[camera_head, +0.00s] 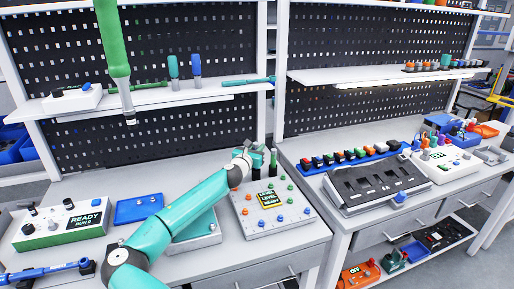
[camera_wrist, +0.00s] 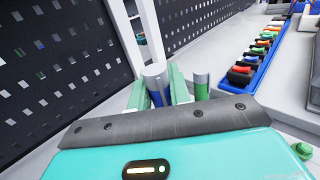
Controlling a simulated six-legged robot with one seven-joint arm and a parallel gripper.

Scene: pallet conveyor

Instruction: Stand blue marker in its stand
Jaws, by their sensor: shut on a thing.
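The blue marker (camera_wrist: 156,92) is between the teal fingers of my gripper (camera_wrist: 160,90) in the wrist view, with its pale grey end towards the camera. My gripper is shut on it. A green marker (camera_wrist: 201,88) with a grey end stands just right of the fingers, apart from the blue one. In the head view my gripper (camera_head: 246,154) is at the back of the left bench, behind the grey panel. A dark upright marker (camera_head: 273,161) shows to its right. The stand and the blue marker's lower end are hidden, so I cannot tell whether they touch.
The grey button panel (camera_head: 247,213) lies in front of my gripper. A blue tray (camera_head: 138,208) and a READY box (camera_head: 62,225) are to the left. The black perforated wall (camera_wrist: 55,60) is close by on the left. A blue rack (camera_wrist: 262,75) of several coloured pieces lies right.

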